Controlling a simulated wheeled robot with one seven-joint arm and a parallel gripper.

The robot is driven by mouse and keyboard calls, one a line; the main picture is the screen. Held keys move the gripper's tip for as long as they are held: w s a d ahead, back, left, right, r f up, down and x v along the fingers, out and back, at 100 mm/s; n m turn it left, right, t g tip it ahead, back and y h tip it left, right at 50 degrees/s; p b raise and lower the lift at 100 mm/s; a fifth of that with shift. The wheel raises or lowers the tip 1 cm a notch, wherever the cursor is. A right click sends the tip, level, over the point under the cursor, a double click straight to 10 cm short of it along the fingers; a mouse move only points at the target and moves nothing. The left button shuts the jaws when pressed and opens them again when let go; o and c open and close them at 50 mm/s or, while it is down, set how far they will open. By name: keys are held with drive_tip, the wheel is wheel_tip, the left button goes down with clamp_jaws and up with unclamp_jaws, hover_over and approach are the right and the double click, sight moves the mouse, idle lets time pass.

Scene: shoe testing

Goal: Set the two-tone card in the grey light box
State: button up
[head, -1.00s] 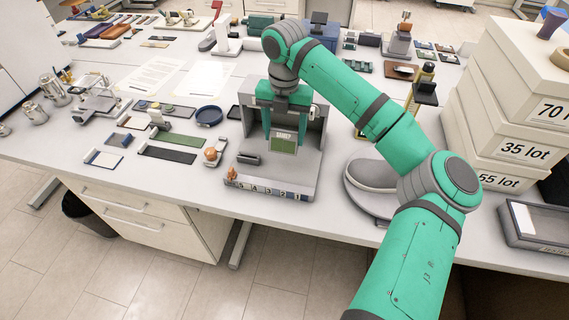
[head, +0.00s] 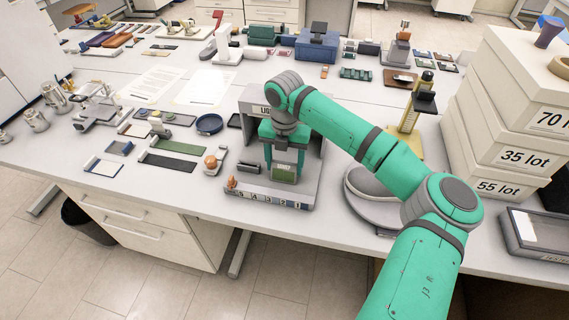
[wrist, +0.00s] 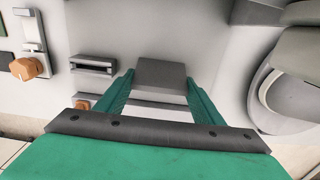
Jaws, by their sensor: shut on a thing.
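The grey light box (head: 313,143) stands near the front edge of the table, open toward me, with a numbered strip along its base. My gripper (head: 284,172) points down inside it and is shut on the two-tone card (head: 284,176), which shows a green face in the head view. In the wrist view my gripper (wrist: 160,84) has a finger on each side of the card, which shows a dark grey upper part (wrist: 161,74) and a pale band below. The card is low, close to the box floor; I cannot tell whether it touches.
A small dark slotted block (head: 250,167) sits on the box floor left of the card; it also shows in the wrist view (wrist: 93,65). A wooden-knobbed piece (head: 212,163) stands left of the box. A grey shoe on a round stand (head: 372,186) is close on the right.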

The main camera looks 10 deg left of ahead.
drive_tip(key=shift+f, duration=0.1)
drive_tip(key=o, duration=1.1)
drive_tip(key=shift+c, duration=0.2)
wheel_tip(320, 180, up, 12)
